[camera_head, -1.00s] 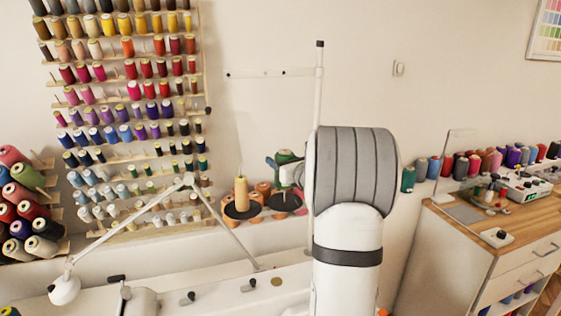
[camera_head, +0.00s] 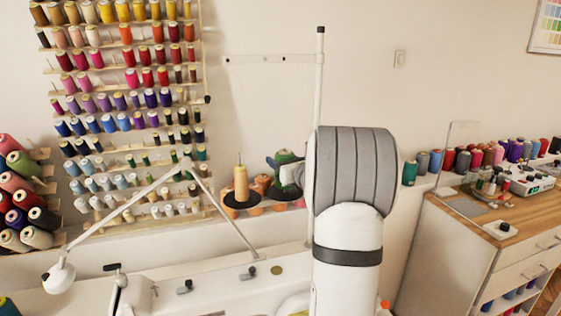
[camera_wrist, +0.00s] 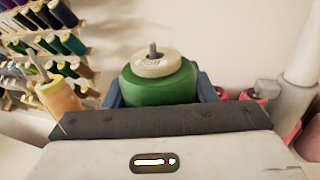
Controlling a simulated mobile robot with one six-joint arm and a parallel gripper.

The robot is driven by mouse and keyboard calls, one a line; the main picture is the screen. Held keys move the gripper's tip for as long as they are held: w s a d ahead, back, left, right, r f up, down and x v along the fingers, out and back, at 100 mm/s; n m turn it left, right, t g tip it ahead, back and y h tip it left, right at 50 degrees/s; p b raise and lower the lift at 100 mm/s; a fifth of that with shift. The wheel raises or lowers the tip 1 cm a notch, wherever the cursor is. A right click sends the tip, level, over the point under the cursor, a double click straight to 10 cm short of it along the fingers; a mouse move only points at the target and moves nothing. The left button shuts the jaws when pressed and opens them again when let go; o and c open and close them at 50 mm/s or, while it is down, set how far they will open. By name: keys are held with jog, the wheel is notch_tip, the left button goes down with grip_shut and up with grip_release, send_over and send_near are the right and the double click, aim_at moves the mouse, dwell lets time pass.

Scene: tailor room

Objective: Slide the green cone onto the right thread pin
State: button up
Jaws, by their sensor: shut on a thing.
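The green cone (camera_head: 285,158) is held by my gripper (camera_head: 291,175) over the right black disc (camera_head: 275,191) of the thread stand. My arm hides part of the cone and gripper in the head view. In the wrist view the green cone (camera_wrist: 158,86) sits between the two blue-grey fingers, which are shut on it. A thin pin (camera_wrist: 153,49) sticks up out of the hole in its pale top, so the cone is around the right thread pin. I cannot tell whether its base touches the disc.
A yellow cone (camera_head: 241,184) stands on the left disc, close to the left of my gripper. A white upright pole (camera_head: 319,80) rises just right of the green cone. Orange spools (camera_head: 262,184) sit behind. A wall rack of several threads is at left.

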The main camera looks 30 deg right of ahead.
jog(key=shift+f+b, duration=0.7)
jog(key=shift+f, duration=0.1)
jog(key=o, duration=1.2)
jog(key=shift+o, duration=0.2)
jog(key=s, duration=0.8)
